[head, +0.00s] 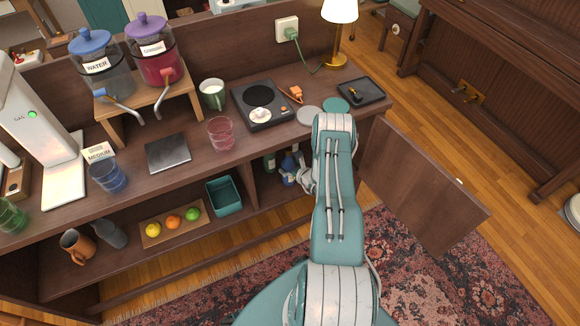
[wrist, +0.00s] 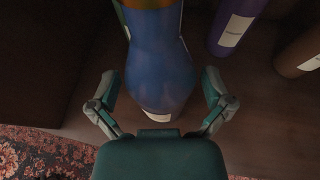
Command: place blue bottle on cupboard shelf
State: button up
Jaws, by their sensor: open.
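The blue bottle (wrist: 158,70) stands on the cupboard shelf (wrist: 75,125), between the spread fingers of my gripper (wrist: 160,84) in the wrist view. The fingers are open, one on each side, with gaps visible between them and the bottle. In the head view the blue bottle (head: 288,170) shows inside the cupboard compartment, left of my gripper (head: 303,175). My arm hides much of that compartment.
The cupboard door (head: 425,190) hangs open on the right. A purple bottle (wrist: 236,25) and a brown bottle (wrist: 300,50) stand right of the blue bottle in the wrist view. A dark green bottle (head: 269,161) stands left. A teal bin (head: 224,196) sits further left.

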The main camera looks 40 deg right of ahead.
jog(key=v, duration=1.2)
jog(key=shift+r, duration=0.1)
